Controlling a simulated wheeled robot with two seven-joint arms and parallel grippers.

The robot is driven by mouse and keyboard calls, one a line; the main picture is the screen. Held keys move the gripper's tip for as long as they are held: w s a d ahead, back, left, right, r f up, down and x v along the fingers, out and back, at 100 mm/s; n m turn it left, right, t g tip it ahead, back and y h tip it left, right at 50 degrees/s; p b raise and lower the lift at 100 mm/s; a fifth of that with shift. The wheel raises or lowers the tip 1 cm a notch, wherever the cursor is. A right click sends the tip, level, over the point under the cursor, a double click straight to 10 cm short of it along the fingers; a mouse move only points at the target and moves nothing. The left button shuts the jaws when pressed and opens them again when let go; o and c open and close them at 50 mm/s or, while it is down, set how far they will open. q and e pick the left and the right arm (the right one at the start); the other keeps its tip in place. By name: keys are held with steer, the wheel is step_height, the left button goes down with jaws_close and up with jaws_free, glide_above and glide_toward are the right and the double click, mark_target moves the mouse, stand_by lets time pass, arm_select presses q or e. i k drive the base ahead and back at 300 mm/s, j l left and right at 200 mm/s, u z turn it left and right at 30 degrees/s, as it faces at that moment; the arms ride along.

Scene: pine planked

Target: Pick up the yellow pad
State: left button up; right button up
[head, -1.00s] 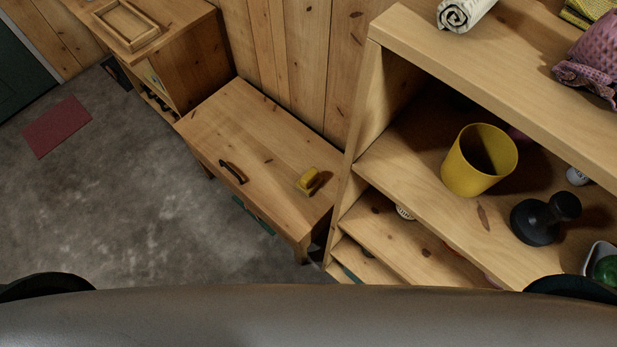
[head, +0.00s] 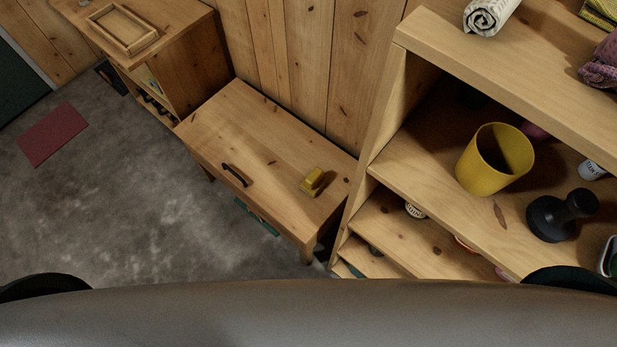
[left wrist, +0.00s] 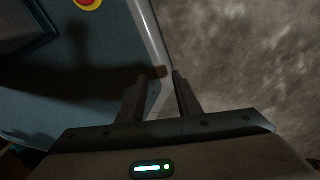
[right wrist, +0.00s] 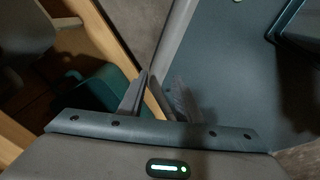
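A small yellow pad (head: 312,181) lies on the low wooden table in the head view, near its right end. It looks like a little block with a raised part. Both my grippers are away from it and out of the head view. In the left wrist view my left gripper (left wrist: 160,75) is open and empty beside my own base, above the grey floor. In the right wrist view my right gripper (right wrist: 161,76) looks open, with nothing seen between its fingers. The pad shows in neither wrist view.
The low table (head: 250,125) also bears a dark handle-like item (head: 235,174). A shelf unit (head: 440,195) stands close on its right, holding a yellow cup (head: 494,160) and a black knobbed object (head: 560,215). A cabinet (head: 185,60) stands left. Floor (head: 110,215) in front is open.

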mark_target(312, 184)
steer(key=i+j+z, duration=0.1)
steer(key=j, duration=0.5)
steer(key=i+j+z, duration=0.1)
steer(key=j, duration=0.55)
steer(key=i+j+z, duration=0.1)
steer(key=j, duration=0.55)
